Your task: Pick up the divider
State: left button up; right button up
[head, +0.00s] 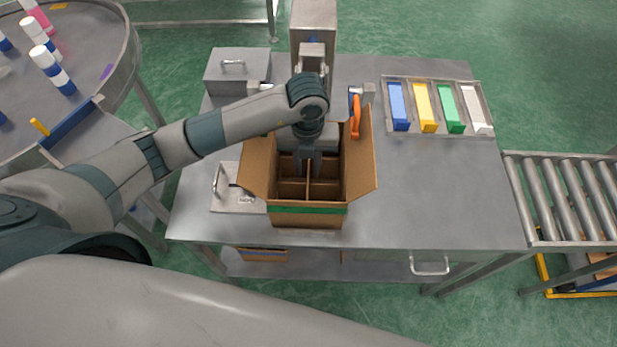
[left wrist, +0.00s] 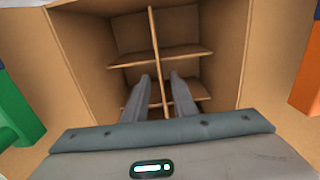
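The brown cardboard divider (head: 310,190) sits inside the open carton (head: 307,219) on the metal table. Its crossing panels split the carton into compartments. My left gripper (head: 308,172) reaches down into the carton from above. In the left wrist view, the left gripper (left wrist: 159,82) has its two fingers apart, one on each side of the long middle panel of the divider (left wrist: 154,40). Gaps show between fingers and panel, so it is open and not clamped. The lower part of the divider is hidden in the carton. My right gripper is not in view.
The carton flaps stand out to both sides. An orange-handled tool (head: 355,117) is close behind the right flap. A tray (head: 437,134) of coloured blocks lies at the back right. A metal box (head: 237,72) and a machine column (head: 313,25) stand behind. The table's right part is clear.

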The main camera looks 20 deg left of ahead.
pick_arm(q)
notch_tip(320, 180, down, 3)
jog(key=shift+s+d+f+p, duration=0.15)
jog(key=shift+f+p, duration=0.05)
jog(key=shift+p, duration=0.9)
jog(key=shift+f, duration=0.7)
grip_shut()
